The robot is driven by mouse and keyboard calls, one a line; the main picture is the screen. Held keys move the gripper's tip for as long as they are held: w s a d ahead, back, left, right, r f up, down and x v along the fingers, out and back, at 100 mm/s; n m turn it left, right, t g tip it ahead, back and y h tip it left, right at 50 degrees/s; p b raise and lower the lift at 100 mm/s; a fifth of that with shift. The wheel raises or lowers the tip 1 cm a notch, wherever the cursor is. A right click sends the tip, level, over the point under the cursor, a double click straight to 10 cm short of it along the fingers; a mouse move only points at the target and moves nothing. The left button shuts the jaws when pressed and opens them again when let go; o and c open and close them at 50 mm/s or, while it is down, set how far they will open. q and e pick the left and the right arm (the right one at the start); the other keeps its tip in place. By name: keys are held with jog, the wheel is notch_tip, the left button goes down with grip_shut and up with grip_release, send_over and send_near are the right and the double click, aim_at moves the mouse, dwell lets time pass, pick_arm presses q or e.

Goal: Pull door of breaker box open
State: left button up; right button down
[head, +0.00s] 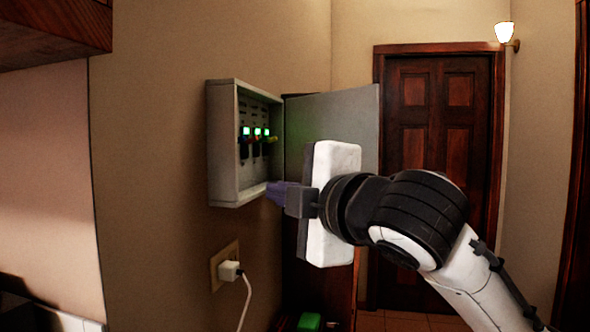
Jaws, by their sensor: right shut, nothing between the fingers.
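The breaker box (222,150) is a grey metal box on the left wall, with several switches and green lights inside. Its grey door (335,115) stands wide open, swung out to the right of the box. My right gripper (272,193) is shut and empty, its fingertips pointing left near the lower right corner of the box. The gripper and wrist cover the lower part of the door. I cannot tell whether the fingers touch the box or door. My left gripper is not in view.
A wall outlet (216,268) with a white plug (230,270) and cord sits below the box. A dark wooden door (435,140) closes the far wall, with a lit wall lamp (504,33) beside it. A wooden cabinet (60,25) hangs at the upper left.

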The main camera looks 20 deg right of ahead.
notch_tip(320, 180, up, 6)
jog(key=s+d+f+t, duration=0.1)
jog(key=s+d, duration=0.1)
jog(key=s, duration=0.1)
jog(key=w+d+p, duration=0.2)
jog(key=w+p, duration=0.1)
jog(key=w, duration=0.6)
jog(key=shift+d+r+n+h, duration=0.2)
jog(key=shift+r+n+h, duration=0.05)
jog(key=shift+n+h, duration=0.15)
jog(key=shift+w, duration=0.1)
